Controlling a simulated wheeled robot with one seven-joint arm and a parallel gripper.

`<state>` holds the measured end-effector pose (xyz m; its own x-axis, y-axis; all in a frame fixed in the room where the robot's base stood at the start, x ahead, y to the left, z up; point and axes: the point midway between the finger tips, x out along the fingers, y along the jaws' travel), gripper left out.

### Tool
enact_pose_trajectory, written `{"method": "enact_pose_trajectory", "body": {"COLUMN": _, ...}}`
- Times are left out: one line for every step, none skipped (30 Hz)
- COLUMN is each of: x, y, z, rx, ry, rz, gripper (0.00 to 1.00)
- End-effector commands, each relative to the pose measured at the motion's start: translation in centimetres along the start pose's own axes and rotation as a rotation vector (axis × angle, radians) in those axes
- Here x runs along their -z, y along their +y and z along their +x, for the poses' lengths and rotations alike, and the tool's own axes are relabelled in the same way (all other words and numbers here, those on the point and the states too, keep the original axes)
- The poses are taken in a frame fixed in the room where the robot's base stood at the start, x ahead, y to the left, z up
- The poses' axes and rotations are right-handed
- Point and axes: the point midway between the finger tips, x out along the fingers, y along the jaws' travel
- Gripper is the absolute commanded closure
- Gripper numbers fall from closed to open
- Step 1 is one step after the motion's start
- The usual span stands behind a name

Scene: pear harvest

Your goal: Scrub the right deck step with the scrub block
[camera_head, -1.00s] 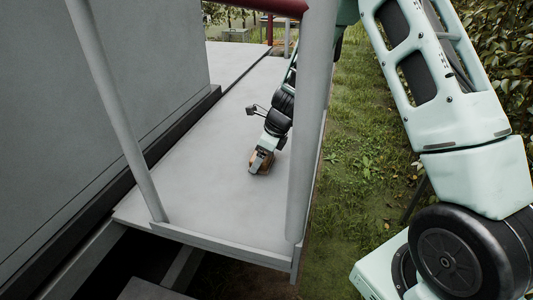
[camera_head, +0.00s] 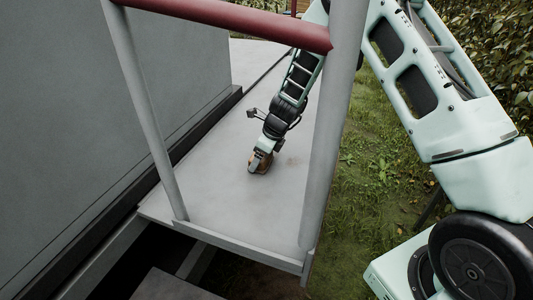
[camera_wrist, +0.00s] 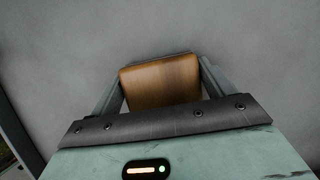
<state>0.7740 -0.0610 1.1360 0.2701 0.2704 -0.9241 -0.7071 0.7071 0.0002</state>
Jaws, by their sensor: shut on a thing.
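My gripper (camera_head: 259,160) is shut on the scrub block, a brown wooden block (camera_head: 262,166), low over the grey deck step (camera_head: 225,200). In the wrist view the block (camera_wrist: 162,82) sits between the two fingers, with the grey surface (camera_wrist: 240,40) behind it. The block appears to touch the step, but its underside is hidden. A faint brownish patch (camera_head: 291,161) shows on the step just right of the block.
A red rail (camera_head: 230,22) on grey posts (camera_head: 150,120) stands between the head camera and the step. A grey wall (camera_head: 60,110) borders the left side. Grass (camera_head: 375,180) lies to the right, and a lower step (camera_head: 170,288) shows below the front edge.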

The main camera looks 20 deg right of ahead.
Motion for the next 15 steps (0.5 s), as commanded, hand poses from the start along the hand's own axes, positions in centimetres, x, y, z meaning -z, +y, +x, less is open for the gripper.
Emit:
{"method": "enact_pose_trajectory", "body": {"x": -0.3, "y": 0.0, "z": -0.1, "rx": -0.001, "ry": 0.001, "rz": 0.0, "gripper": 0.4}}
{"method": "enact_pose_trajectory", "body": {"x": -0.4, "y": 0.0, "z": 0.0, "rx": -0.001, "ry": 0.001, "rz": 0.0, "gripper": 0.4}}
{"method": "enact_pose_trajectory", "body": {"x": -0.5, "y": 0.0, "z": 0.1, "rx": -0.001, "ry": 0.001, "rz": 0.0, "gripper": 0.4}}
{"method": "enact_pose_trajectory", "body": {"x": -0.5, "y": 0.0, "z": 0.2, "rx": 0.0, "ry": 0.0, "rz": 0.0, "gripper": 0.4}}
{"method": "enact_pose_trajectory", "body": {"x": -0.5, "y": -0.1, "z": 0.2, "rx": 0.0, "ry": 0.0, "rz": 0.0, "gripper": 0.4}}
{"method": "enact_pose_trajectory", "body": {"x": -0.5, "y": -0.2, "z": 0.2, "rx": 0.0, "ry": 0.0, "rz": 0.001, "gripper": 0.4}}
{"method": "enact_pose_trajectory", "body": {"x": -0.5, "y": -0.4, "z": 0.2, "rx": 0.0, "ry": 0.0, "rz": 0.001, "gripper": 0.4}}
{"method": "enact_pose_trajectory", "body": {"x": -0.5, "y": -0.6, "z": 0.2, "rx": 0.0, "ry": 0.0, "rz": 0.001, "gripper": 0.4}}
{"method": "enact_pose_trajectory", "body": {"x": -0.5, "y": -0.8, "z": 0.2, "rx": 0.0, "ry": 0.0, "rz": 0.001, "gripper": 0.4}}
{"method": "enact_pose_trajectory", "body": {"x": -0.5, "y": -1.1, "z": 0.2, "rx": 0.001, "ry": 0.0, "rz": 0.001, "gripper": 0.4}}
{"method": "enact_pose_trajectory", "body": {"x": -0.4, "y": -1.3, "z": 0.2, "rx": 0.001, "ry": 0.0, "rz": 0.001, "gripper": 0.4}}
{"method": "enact_pose_trajectory", "body": {"x": -0.4, "y": -1.7, "z": 0.2, "rx": 0.002, "ry": 0.0, "rz": 0.001, "gripper": 0.4}}
{"method": "enact_pose_trajectory", "body": {"x": -0.4, "y": -1.9, "z": 0.3, "rx": 0.001, "ry": 0.001, "rz": 0.001, "gripper": 0.4}}
{"method": "enact_pose_trajectory", "body": {"x": -0.3, "y": -2.1, "z": 0.3, "rx": 0.001, "ry": 0.001, "rz": 0.001, "gripper": 0.4}}
{"method": "enact_pose_trajectory", "body": {"x": -0.3, "y": -2.4, "z": 0.3, "rx": 0.001, "ry": 0.001, "rz": 0.001, "gripper": 0.4}}
